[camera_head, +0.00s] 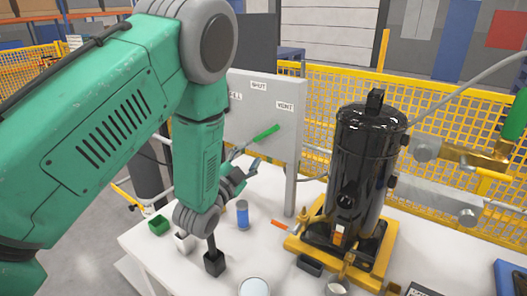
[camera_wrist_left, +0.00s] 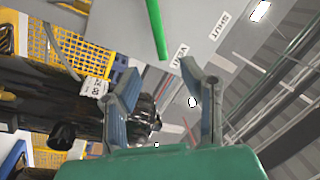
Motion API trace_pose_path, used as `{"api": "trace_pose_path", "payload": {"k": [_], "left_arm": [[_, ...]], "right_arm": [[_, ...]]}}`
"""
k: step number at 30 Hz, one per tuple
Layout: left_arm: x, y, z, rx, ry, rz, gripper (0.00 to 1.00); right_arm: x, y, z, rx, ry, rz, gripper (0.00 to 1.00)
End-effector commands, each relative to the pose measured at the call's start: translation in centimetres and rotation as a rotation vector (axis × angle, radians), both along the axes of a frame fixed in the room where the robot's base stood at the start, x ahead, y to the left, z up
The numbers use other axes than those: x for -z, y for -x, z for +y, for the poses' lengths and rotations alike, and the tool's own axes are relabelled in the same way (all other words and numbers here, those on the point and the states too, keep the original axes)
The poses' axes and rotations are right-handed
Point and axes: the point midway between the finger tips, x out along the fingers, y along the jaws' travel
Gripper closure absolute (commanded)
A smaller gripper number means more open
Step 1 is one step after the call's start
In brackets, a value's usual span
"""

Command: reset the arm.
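My green left arm (camera_head: 120,110) comes in from the left and bends down over the white table. Its gripper (camera_head: 245,161) is in front of the grey panel, just below a green lever handle (camera_head: 266,132). In the left wrist view the gripper (camera_wrist_left: 160,70) has its two grey fingers spread, with nothing between them. The green handle (camera_wrist_left: 156,28) shows there beyond the fingertips, apart from them. The grey panel (camera_head: 290,137) carries labels, among them SHUT and VENT. My right gripper is not in view.
A black compressor (camera_head: 362,165) stands on a yellow base (camera_head: 384,259) right of the panel. A blue can (camera_head: 242,215), a green box (camera_head: 158,225) and a black block (camera_head: 214,263) are on the white table (camera_head: 185,268). Yellow mesh fencing (camera_head: 450,117) runs behind.

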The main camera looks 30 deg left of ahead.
Motion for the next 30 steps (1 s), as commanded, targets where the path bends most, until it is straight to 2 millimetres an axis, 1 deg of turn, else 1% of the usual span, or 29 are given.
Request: {"api": "trace_pose_path", "payload": {"k": [5, 8, 11, 12, 14, 15, 17, 18, 20, 21, 23, 24, 25, 26, 27, 29, 30], "left_arm": [[0.0, 0.0, 0.1, -0.001, 0.001, 0.001, 0.64], [1.0, 0.3, 0.1, -0.002, 0.018, 0.031, 0.64], [4.3, 1.4, -0.1, -0.011, 0.083, 0.142, 0.64], [6.3, 2.2, -0.2, -0.018, 0.122, 0.210, 0.64], [9.7, 3.8, -0.4, -0.036, 0.191, 0.330, 0.64], [11.9, 5.2, -0.6, -0.051, 0.240, 0.412, 0.64], [15.2, 7.5, -1.0, -0.081, 0.313, 0.536, 0.64], [17.3, 9.2, -1.3, -0.103, 0.358, 0.617, 0.64], [20.0, 11.9, -1.8, -0.140, 0.426, 0.732, 0.64], [21.7, 13.9, -2.1, -0.168, 0.469, 0.810, 0.64], [24.0, 17.1, -2.6, -0.217, 0.529, 0.925, 0.64], [25.3, 19.3, -3.0, -0.252, 0.570, 1.001, 0.64], [26.3, 21.1, -3.4, -0.280, 0.598, 1.058, 0.64], [27.1, 22.8, -3.7, -0.309, 0.626, 1.113, 0.64], [28.0, 25.2, -4.1, -0.352, 0.661, 1.188, 0.64], [29.1, 28.8, -4.7, -0.417, 0.709, 1.293, 0.64], [29.6, 31.2, -5.2, -0.463, 0.738, 1.362, 0.64]], "right_arm": [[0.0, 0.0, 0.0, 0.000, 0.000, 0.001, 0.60], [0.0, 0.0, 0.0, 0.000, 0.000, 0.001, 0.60], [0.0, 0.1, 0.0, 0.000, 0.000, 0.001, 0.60], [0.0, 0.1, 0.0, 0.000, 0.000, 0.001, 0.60], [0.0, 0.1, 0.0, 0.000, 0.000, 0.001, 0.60], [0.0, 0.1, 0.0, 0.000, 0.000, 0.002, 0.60], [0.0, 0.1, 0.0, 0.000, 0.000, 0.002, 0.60], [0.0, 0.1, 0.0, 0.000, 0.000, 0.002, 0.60], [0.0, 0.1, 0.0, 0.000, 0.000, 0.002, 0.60], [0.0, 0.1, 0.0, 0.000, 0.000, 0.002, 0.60], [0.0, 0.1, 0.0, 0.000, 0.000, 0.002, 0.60], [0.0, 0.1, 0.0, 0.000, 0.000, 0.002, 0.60], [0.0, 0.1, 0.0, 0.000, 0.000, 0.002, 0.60], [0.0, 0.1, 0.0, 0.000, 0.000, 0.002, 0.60], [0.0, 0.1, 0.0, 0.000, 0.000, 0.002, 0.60], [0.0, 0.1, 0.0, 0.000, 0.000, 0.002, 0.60], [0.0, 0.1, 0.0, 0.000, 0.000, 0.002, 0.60]]}}
